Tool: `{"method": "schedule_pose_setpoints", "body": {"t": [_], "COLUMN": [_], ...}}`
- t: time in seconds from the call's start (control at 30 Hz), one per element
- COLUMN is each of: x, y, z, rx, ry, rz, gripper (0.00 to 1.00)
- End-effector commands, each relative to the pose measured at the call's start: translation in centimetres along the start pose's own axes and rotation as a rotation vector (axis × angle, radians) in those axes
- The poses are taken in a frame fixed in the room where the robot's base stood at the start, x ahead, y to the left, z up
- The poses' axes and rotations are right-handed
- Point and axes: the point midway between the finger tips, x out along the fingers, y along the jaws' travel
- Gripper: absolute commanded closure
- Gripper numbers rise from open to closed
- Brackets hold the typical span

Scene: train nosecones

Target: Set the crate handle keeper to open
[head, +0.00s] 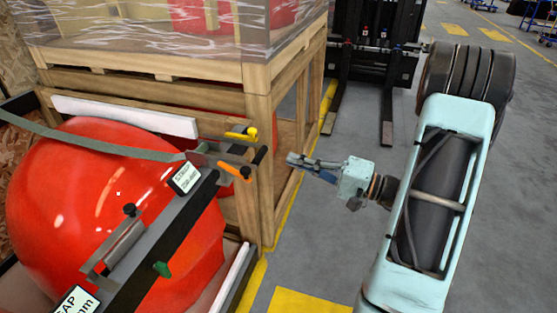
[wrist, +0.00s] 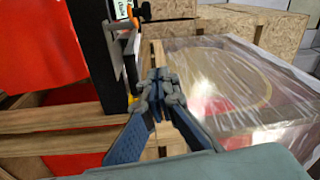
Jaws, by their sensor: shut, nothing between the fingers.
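A dark bar fixture (head: 150,245) runs over a red nosecone (head: 90,190) in the head view. At its far end are an orange lever (head: 235,171), a yellow lever (head: 240,135) and a black-tipped handle. I cannot tell which part is the handle keeper or its setting. My gripper (head: 291,159) is shut and empty, to the right of these levers and apart from them. In the wrist view my gripper's blue fingers (wrist: 157,98) meet just right of the dark bar. The orange part (wrist: 125,22) shows above them; a yellow part (wrist: 133,98) is partly hidden behind the fingers.
A wooden crate (head: 258,120) with a plastic-wrapped top stands behind the fixture. A black forklift (head: 372,65) is parked at the back. Open grey floor (head: 310,235) lies between the crate and my arm. A green knob (head: 162,269) sits on the bar's near part.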

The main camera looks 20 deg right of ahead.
Motion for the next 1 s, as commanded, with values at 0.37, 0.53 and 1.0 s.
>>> {"method": "schedule_pose_setpoints", "body": {"t": [0.37,0.53,1.0], "x": [7.3,9.5,8.2], "y": [-0.2,0.0,0.0], "z": [0.2,0.8,3.9], "rx": [0.002,0.006,0.001], "ry": [-0.009,-0.004,-0.004], "rz": [0.001,0.005,0.004], "gripper": [1.0,1.0,1.0]}}
